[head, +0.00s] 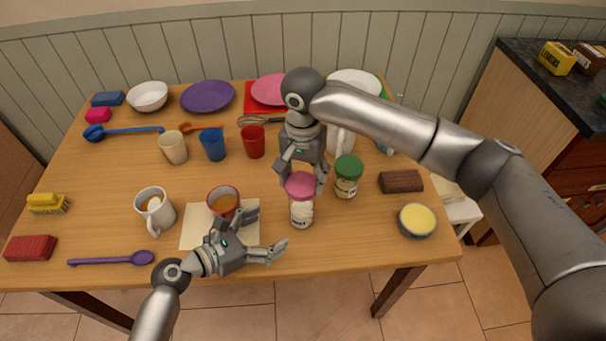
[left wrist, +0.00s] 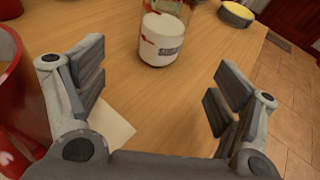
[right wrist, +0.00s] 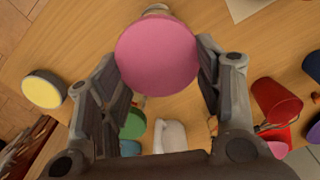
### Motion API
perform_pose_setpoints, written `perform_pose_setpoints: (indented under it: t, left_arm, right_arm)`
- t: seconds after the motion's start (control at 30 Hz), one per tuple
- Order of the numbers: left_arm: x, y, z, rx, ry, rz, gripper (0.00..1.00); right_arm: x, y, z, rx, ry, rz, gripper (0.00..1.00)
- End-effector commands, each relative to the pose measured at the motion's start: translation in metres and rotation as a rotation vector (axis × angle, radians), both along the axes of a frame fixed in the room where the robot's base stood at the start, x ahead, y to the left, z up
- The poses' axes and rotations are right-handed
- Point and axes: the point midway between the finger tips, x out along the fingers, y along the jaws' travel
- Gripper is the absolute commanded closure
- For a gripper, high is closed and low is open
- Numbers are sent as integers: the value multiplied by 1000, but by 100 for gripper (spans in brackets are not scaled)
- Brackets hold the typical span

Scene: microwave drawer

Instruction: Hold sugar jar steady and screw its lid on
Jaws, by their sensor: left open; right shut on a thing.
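The sugar jar (head: 301,212) is clear with white contents and stands upright near the table's front edge. Its label and lower part show in the left wrist view (left wrist: 163,42). The pink lid (head: 300,185) is at the jar's top; whether its thread is engaged cannot be told. My right gripper (head: 303,177) comes from above and behind and is shut on the pink lid, which fills the space between its fingers in the right wrist view (right wrist: 157,55). My left gripper (head: 266,232) is open and empty, low to the left of the jar, its fingers pointing toward it without touching.
A green-lidded jar (head: 348,178) stands close to the right of the sugar jar. A red cup with orange contents (head: 223,200) is close behind my left gripper, on a paper sheet (head: 193,236). A yellow-topped bowl (head: 417,221) and brown block (head: 401,181) are further right.

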Motion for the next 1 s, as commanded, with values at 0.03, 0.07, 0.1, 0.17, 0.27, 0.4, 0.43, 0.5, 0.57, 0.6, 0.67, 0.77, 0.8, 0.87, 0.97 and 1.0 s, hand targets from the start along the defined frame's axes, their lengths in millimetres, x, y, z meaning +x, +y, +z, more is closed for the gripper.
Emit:
perform_pose_setpoints:
  t: [0.03,0.07,0.1,0.17,0.27,0.4,0.43,0.5,0.57,0.6,0.67,0.77,0.8,0.87,0.97,1.0]
  left_arm:
    - [2,-1,-1,8,-4,-6,13]
    - [3,-3,-1,9,-6,-7,13]
    - [5,-5,-2,9,-6,-7,13]
    - [8,-10,-4,7,-6,-6,13]
    - [15,-20,-7,6,-6,-7,13]
    - [26,-37,-13,5,-5,-5,13]
    - [29,-41,-15,5,-5,-5,13]
    - [34,-49,-17,5,-6,-6,13]
    - [38,-55,-20,4,-4,-5,13]
    - [41,-59,-21,4,-4,-5,13]
    - [45,-65,-23,4,-4,-5,13]
    - [50,-72,-26,6,-5,-4,13]
    - [51,-73,-27,6,-5,-4,13]
    - [52,-76,-29,6,-4,-5,13]
    - [54,-78,-29,6,-4,-5,13]
    - [54,-79,-29,6,-4,-5,13]
  right_arm:
    - [0,0,0,0,0,0,49]
    - [0,0,0,0,0,0,49]
    - [0,0,0,0,0,0,49]
    - [0,0,0,0,0,0,49]
    - [0,0,0,0,0,0,49]
    - [0,0,0,0,0,0,49]
    - [0,0,0,0,0,0,49]
    - [0,0,0,0,0,0,49]
    - [0,0,0,0,0,0,49]
    - [0,0,0,0,0,0,49]
    - [0,0,0,0,0,0,49]
    - [0,0,0,0,0,0,49]
    - [0,0,0,0,0,0,49]
    - [0,0,0,0,0,0,49]
    - [0,0,0,0,0,0,49]
    - [0,0,0,0,0,0,49]
